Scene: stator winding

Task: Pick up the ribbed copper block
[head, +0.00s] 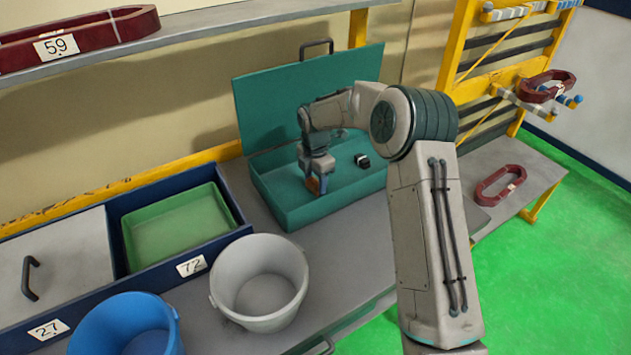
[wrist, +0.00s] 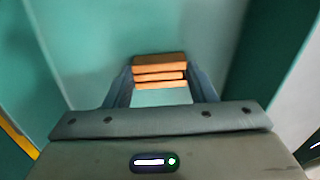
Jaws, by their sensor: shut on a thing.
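The ribbed copper block (wrist: 160,72) shows in the wrist view as stacked orange-brown ribs between the fingers of my gripper (wrist: 160,88). My gripper is shut on it. In the head view my gripper (head: 315,184) points down inside the open teal case (head: 290,217), near its left side, and a small orange part of the block (head: 313,185) shows at the fingertips. I cannot tell whether the block touches the case floor. A small black and white object (head: 362,161) lies in the case to the right of my gripper.
The case's lid (head: 265,98) stands open behind. A white bucket (head: 259,283), a blue bucket (head: 125,325) and a green tray (head: 178,228) in a blue-edged box are to the left. Dark red coil rings (head: 500,184) lie on the right bench, rack and upper shelf.

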